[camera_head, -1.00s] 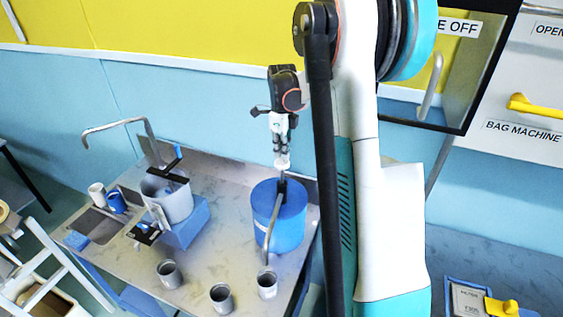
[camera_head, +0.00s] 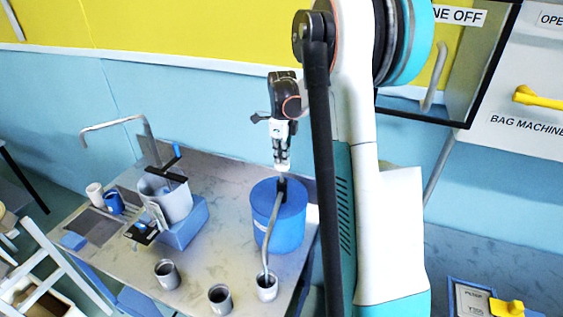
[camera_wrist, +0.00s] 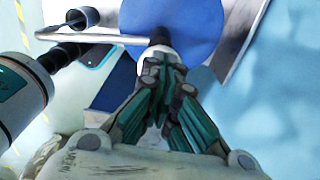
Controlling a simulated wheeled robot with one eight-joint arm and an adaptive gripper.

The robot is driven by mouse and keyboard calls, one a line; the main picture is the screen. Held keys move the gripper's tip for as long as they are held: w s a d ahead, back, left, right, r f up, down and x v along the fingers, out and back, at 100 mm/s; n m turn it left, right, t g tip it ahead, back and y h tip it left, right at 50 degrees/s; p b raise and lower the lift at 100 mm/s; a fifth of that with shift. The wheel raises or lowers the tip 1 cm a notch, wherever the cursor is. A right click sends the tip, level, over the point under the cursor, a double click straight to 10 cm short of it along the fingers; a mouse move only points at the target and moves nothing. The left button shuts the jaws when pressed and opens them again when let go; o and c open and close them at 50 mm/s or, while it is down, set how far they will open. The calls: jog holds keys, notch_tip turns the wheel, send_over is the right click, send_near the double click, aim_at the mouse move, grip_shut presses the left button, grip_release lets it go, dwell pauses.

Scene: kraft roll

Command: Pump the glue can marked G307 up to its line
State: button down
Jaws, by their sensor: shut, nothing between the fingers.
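A blue drum (camera_head: 290,230) stands on the grey bench, with a dark pump fitting (camera_head: 281,186) on its lid. A bent grey spout (camera_head: 273,225) runs from the fitting down to the rightmost of three grey cans (camera_head: 267,290); its end is at that can's mouth. The other two cans, the left one (camera_head: 166,277) and the middle one (camera_head: 220,300), stand apart from it. No G307 mark, line or glue level is readable. My gripper (camera_head: 282,168) is shut and empty, pointing down just above the pump. The wrist view shows its closed fingers (camera_wrist: 160,62) over the drum lid (camera_wrist: 190,20).
A white cup (camera_head: 95,194) and a blue cup (camera_head: 114,203) stand further left. A white frame (camera_head: 65,262) is at the lower left.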

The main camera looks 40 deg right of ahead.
aim_at(282, 166)
jog(key=shift+f+b, duration=1.65)
jog(key=shift+f, duration=0.7)
jog(key=shift+r, duration=0.15)
jog(key=shift+r+p, duration=2.1)
jog(key=shift+r, duration=1.8)
jog(key=shift+f, duration=0.2)
